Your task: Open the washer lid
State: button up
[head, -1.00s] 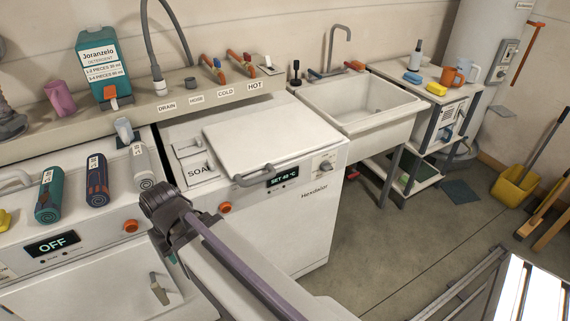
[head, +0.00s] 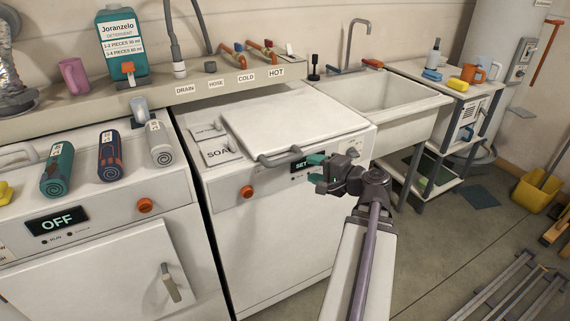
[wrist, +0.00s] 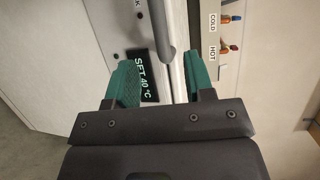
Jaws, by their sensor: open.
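The washer lid (head: 295,112) is a white panel lying shut on top of the white washer in the head view. Its grey bar handle (head: 281,158) runs along the front edge. My gripper (head: 313,171) is open and empty, with teal fingers, just right of the handle's right end and in front of the washer's display (head: 300,165), which it partly covers. In the wrist view my gripper (wrist: 165,68) has its fingers spread, and the end of the handle (wrist: 164,30) shows between them in the picture. I cannot tell whether they touch it.
A soap drawer (head: 217,148) sits left of the lid. A shelf (head: 150,112) with hose valves runs behind the washer. A sink (head: 375,105) stands to its right. A second machine reading OFF (head: 100,225) is at left.

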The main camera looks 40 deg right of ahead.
aim_at(288, 161)
jog(key=b+x, duration=0.2)
jog(key=x, duration=0.9)
jog(key=shift+s, duration=0.1)
jog(key=shift+c, duration=0.2)
grip_shut()
